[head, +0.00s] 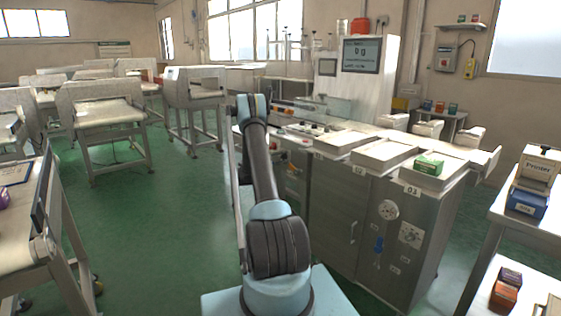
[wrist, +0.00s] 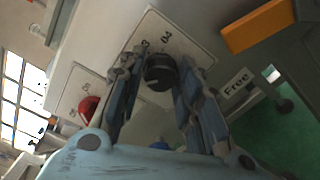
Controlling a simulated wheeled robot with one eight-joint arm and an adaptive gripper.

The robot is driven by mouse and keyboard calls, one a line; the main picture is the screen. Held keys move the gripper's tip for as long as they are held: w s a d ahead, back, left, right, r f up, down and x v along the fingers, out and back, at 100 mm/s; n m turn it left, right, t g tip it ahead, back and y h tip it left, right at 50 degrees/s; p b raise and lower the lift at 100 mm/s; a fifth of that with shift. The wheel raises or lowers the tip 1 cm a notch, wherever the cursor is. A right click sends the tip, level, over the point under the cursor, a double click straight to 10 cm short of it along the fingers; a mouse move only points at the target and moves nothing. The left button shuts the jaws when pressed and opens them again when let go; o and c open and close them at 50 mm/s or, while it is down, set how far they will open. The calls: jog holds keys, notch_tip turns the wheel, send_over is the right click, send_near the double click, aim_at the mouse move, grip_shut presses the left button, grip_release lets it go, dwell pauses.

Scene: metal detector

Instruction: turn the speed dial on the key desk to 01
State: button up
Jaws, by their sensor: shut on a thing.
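The speed dial (wrist: 160,78) is a dark round knob on a pale square plate (wrist: 192,42) in the wrist view. Small numerals stand on the plate around it; one looks like 04, and the others are partly hidden or too blurred to read. My gripper (wrist: 155,70) has its two fingers on either side of the knob and is shut on it. Which way the dial points cannot be told. In the head view my arm reaches to the control end of the long machine, and the gripper and dial are hidden there.
Beside the dial in the wrist view are a red button (wrist: 89,109), an orange block (wrist: 258,25) and a "Free" label (wrist: 237,88). In the head view a display (head: 361,55) stands behind the steel cabinet (head: 345,215). Green floor (head: 150,220) is open at left.

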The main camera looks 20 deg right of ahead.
jog(key=shift+w+a+f+n, duration=0.1)
jog(key=shift+w+n, duration=0.05)
jog(key=shift+n, duration=0.35)
jog(key=shift+w+a+n, duration=0.1)
jog(key=shift+n, duration=0.4)
jog(key=o, duration=1)
jog(key=shift+f, duration=0.1)
jog(key=shift+c, duration=0.2)
jog(key=shift+o, duration=0.6)
jog(key=shift+s+d, duration=0.1)
jog(key=v, duration=1.2)
